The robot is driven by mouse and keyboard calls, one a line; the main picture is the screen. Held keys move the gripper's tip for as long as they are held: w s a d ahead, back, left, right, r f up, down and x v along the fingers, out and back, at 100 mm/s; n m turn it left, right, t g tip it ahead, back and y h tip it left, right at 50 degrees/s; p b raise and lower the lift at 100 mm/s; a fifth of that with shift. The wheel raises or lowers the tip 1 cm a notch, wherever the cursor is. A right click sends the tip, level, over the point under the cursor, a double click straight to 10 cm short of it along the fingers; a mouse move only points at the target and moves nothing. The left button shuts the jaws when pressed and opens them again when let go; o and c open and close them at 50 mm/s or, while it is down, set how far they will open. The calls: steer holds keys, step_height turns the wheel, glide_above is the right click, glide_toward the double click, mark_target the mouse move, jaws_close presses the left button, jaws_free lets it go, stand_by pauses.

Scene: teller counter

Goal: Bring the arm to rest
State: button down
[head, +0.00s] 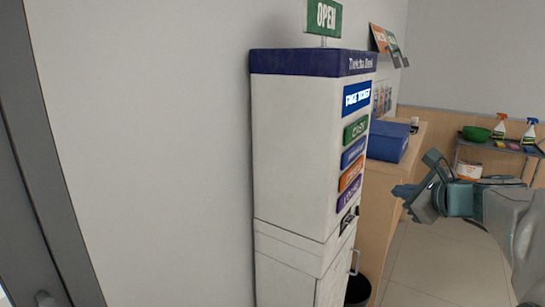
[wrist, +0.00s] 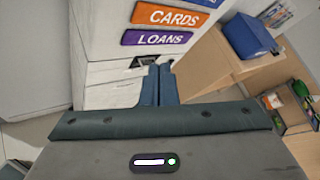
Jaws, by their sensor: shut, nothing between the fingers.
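My gripper (head: 408,193) shows at the right of the head view, at the end of my raised arm, pointing left toward the white ticket cabinet (head: 295,150). In the wrist view my gripper (wrist: 158,70) has its two fingers together with nothing between them. Beyond the fingertips the cabinet's front shows, with the orange CARDS button (wrist: 170,16) and the purple LOANS button (wrist: 157,38). The fingers appear apart from the cabinet.
A wooden counter (head: 385,170) with a blue box (head: 388,140) stands behind the cabinet. A cart (head: 480,144) with spray bottles and a green bowl (head: 476,133) stands at the back right. A dark bin (head: 358,291) is by the cabinet's foot. Tiled floor (head: 430,265) is open at right.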

steer(key=s+a+f+n+g, duration=0.7)
steer(key=s+a+f+n, duration=0.4)
steer(key=a+n, duration=0.2)
steer(key=s+f+n+g+h, duration=0.3)
steer(key=s+f+n, duration=0.5)
steer(key=s+n, duration=0.3)
steer(key=shift+s+a+n+h, duration=0.3)
steer(key=shift+n+h, duration=0.2)
steer(key=shift+n, duration=0.3)
